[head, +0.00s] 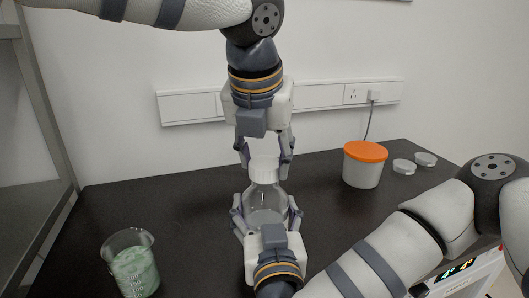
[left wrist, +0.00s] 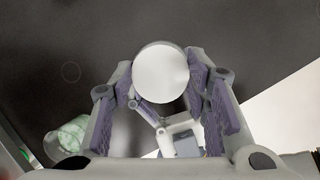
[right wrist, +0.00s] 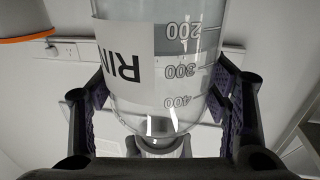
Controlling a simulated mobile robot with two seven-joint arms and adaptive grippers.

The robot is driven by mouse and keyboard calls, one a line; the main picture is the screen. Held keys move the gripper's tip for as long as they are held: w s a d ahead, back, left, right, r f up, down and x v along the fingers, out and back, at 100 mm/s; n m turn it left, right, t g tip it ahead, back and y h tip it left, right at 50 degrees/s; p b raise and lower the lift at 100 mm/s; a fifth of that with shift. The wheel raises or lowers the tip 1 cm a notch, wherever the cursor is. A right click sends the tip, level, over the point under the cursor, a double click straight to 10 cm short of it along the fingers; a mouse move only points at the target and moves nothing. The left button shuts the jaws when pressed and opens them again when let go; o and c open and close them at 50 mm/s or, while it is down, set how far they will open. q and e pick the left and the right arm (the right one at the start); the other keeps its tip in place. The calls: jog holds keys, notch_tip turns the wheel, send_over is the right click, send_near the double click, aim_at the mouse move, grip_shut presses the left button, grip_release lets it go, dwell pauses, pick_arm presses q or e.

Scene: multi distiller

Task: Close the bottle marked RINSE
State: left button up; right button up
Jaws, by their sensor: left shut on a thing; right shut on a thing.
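The clear bottle (head: 265,203) stands upright in the middle of the head view. In the right wrist view it fills the centre, with a label reading "RIN" (right wrist: 124,66) and printed volume marks. My right gripper (head: 267,212) is shut around the bottle's body from the front. My left gripper (head: 264,162) points straight down above it, shut on the white cap (left wrist: 160,72), which shows as a round disc between its fingers. The cap is in line with the bottle neck. I cannot tell whether it is seated on the neck.
A beaker with green contents (head: 133,268) stands at the front left. A white tub with an orange lid (head: 363,167) stands at the right, with two small clear dishes (head: 404,167) beside it. The dark table (head: 130,208) is clear at the left back. A white device (head: 465,275) is at the lower right.

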pick_arm(q)
jog(key=shift+f, duration=0.1)
pick_arm(e)
grip_shut()
pick_arm(q)
jog(key=m+h, duration=0.1)
jog(key=m, duration=0.1)
jog(key=shift+a+m, duration=0.1)
jog(key=shift+m, duration=0.3)
jog(key=m+g+h, duration=0.1)
jog(key=m, duration=0.2)
jog(key=shift+m, duration=0.3)
jog(key=o, duration=0.8)
jog(key=shift+c, duration=0.2)
jog(key=shift+w, duration=0.1)
